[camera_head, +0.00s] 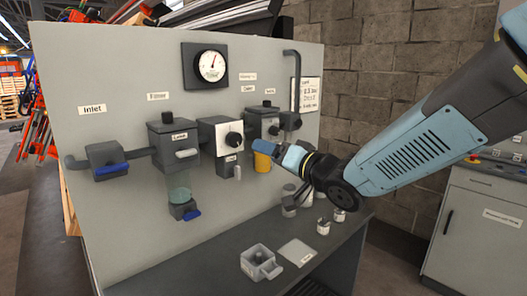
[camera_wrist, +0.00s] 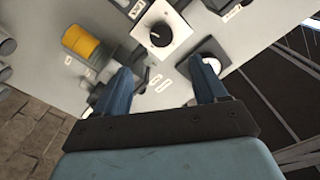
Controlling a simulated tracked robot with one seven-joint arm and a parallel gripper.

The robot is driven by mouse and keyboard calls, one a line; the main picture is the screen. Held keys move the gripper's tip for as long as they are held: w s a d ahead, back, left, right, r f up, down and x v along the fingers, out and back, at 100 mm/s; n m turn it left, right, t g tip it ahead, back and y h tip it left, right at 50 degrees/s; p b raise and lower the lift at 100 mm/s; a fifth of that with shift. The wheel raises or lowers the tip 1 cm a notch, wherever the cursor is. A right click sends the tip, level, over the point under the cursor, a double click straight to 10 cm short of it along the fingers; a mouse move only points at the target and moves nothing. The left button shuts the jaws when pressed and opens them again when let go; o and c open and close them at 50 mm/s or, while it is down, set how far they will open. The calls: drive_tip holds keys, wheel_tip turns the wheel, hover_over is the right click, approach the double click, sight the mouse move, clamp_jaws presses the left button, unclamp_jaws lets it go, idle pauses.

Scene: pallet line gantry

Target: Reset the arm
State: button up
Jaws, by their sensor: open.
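My arm reaches in from the right in the head view, and my gripper (camera_head: 290,157) is in front of the grey panel (camera_head: 110,215), near the regulator with the black knob (camera_head: 233,140) and the yellow bowl (camera_head: 263,160). In the wrist view my gripper (camera_wrist: 165,85) has its two blue fingers apart with nothing between them. Beyond the fingers the wrist view shows the panel, the black knob (camera_wrist: 159,35) on a white plate and the yellow bowl (camera_wrist: 82,42). I cannot tell how far the fingertips are from the panel.
The panel also carries a gauge (camera_head: 212,66), an inlet valve with a blue handle (camera_head: 111,168) and a clear bowl (camera_head: 180,190). A grey open box (camera_head: 258,262) and small cans (camera_head: 323,226) stand on the bench (camera_head: 215,270). A cabinet (camera_head: 480,225) stands at the right.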

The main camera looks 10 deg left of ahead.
drive_tip(key=shift+s+d, duration=0.15)
drive_tip(key=d+f+m+h, duration=0.25)
drive_tip(key=d+h, duration=0.85)
drive_tip(key=d, duration=0.9)
drive_tip(key=s+d+f+g+h, duration=0.1)
drive_tip(key=s+d+g, duration=0.2)
drive_tip(key=s, duration=0.5)
drive_tip(key=s+d+f+g+h, duration=0.1)
drive_tip(key=s+d+g, duration=0.2)
drive_tip(key=s+d, duration=0.3)
drive_tip(key=s, duration=0.3)
drive_tip(key=shift+s+h, duration=0.15)
drive_tip(key=shift+h, duration=0.15)
